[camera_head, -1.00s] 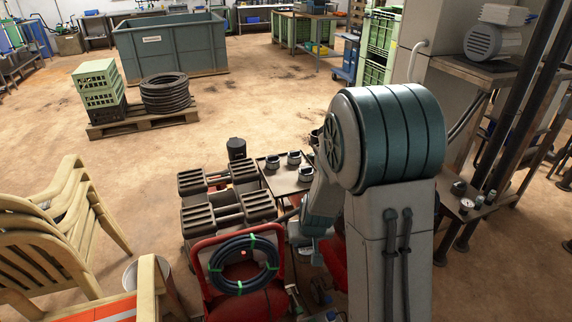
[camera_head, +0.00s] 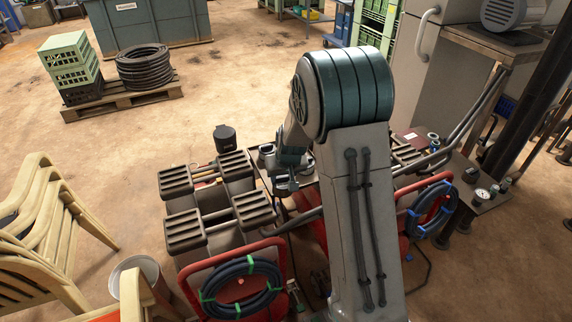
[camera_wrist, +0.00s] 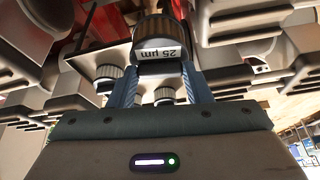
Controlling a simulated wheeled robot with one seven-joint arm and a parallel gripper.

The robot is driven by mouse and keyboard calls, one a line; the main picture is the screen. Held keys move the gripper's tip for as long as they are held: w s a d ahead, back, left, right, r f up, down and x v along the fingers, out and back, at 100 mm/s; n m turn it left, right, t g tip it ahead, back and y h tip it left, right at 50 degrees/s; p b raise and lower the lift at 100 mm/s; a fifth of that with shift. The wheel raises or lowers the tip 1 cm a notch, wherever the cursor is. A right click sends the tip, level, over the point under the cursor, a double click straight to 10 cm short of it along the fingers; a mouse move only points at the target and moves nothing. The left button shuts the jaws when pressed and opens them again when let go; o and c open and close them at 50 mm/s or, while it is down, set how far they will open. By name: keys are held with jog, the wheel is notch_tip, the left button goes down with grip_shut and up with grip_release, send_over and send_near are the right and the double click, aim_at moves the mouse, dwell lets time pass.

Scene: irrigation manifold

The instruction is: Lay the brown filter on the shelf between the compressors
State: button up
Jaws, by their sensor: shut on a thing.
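In the wrist view, my gripper (camera_wrist: 163,72) is shut on the brown filter (camera_wrist: 160,28), a round canister with a white "25 µm" label. In the head view my gripper (camera_head: 285,184) is over the gap between the two compressors, and the filter in it cannot be made out. The left compressor (camera_head: 205,225) has ribbed dark lids and a red frame. The right compressor (camera_head: 428,188) is partly hidden by my arm. The shelf (camera_head: 262,172) between them is mostly hidden by my arm. Other round filters (camera_wrist: 108,72) stand on the shelf in the wrist view.
A hose coil with green ties (camera_head: 240,288) hangs on the left compressor's frame, and one with blue ties (camera_head: 432,210) on the right. Stacked chairs (camera_head: 45,220) and a bucket (camera_head: 137,275) stand at left. A pallet (camera_head: 125,100) is farther back.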

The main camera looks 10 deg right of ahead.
jog(key=shift+w+a+r+n+b, duration=0.5)
jog(key=shift+w+a+r, duration=0.9)
jog(key=shift+w, duration=4.05)
jog(key=shift+w+a+r+n+b, duration=0.3)
jog(key=shift+w+a+r+b, duration=0.9)
jog(key=shift+w, duration=4.2)
jog(key=shift+s+d+f+p, duration=0.2)
jog(key=shift+s+d+f, duration=0.85)
jog(key=shift+s+f, duration=0.7)
jog(key=shift+s+d+f+p, duration=0.2)
jog(key=shift+s+d+f, duration=1)
jog(key=shift+f, duration=0.95)
jog(key=shift+s+d+f+p, duration=0.2)
jog(key=shift+s+d+f, duration=0.75)
jog(key=shift+s+f, duration=0.8)
jog(key=o, duration=1.2)
jog(key=shift+w+f, duration=0.2)
jog(key=shift+o, duration=0.2)
